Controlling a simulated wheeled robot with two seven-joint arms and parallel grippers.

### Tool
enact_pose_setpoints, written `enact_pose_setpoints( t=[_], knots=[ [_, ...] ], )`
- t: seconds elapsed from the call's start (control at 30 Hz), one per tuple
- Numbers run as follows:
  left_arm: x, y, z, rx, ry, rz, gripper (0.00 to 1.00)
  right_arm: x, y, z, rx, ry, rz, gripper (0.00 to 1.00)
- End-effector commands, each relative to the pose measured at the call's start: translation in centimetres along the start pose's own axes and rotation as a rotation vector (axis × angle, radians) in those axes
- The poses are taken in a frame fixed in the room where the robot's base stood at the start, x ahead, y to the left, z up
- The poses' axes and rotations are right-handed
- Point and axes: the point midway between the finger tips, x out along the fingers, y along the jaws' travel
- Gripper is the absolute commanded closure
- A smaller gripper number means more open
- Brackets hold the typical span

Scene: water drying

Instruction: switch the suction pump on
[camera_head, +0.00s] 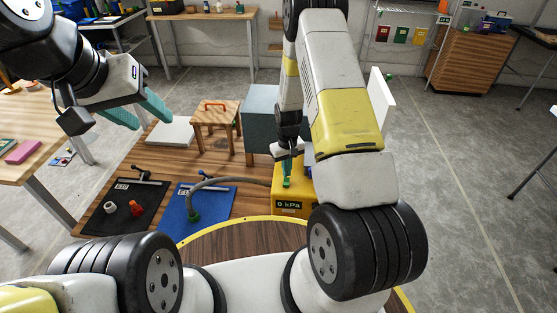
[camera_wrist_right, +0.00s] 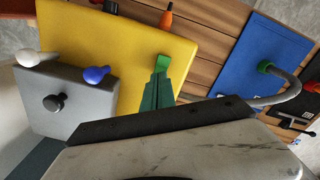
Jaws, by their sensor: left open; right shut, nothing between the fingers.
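The suction pump is a yellow box (camera_head: 312,200) on the low wooden platform, partly hidden behind my right arm. Its display (camera_head: 289,205) reads 0 kPa. In the right wrist view its yellow top (camera_wrist_right: 130,45) carries a bright green piece (camera_wrist_right: 163,66), which may be the switch. My right gripper (camera_head: 286,167) is shut and empty over the pump. Its green fingertips (camera_wrist_right: 156,88) are right by the green piece; I cannot tell whether they touch. A grey hose (camera_head: 225,180) runs from the pump to the blue mat. My left gripper (camera_head: 143,113) is open and empty, high at the left.
A blue mat (camera_head: 215,212) and a black mat (camera_head: 110,215) with small parts lie left of the pump. A grey panel (camera_wrist_right: 85,115) with white, blue and black knobs adjoins the pump. A wooden stool (camera_head: 215,115) and a grey-blue box (camera_head: 260,110) stand behind.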

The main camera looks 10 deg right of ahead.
Motion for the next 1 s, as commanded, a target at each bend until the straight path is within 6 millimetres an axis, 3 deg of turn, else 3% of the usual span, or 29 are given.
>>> enact_pose_setpoints(
  t=[1.0],
  knots=[
    [0.0, 0.0, 0.0, 0.000, 0.000, 0.000, 0.52, 1.4, 0.0, 0.0, 0.000, -0.001, 0.000, 1.00]
  ],
)
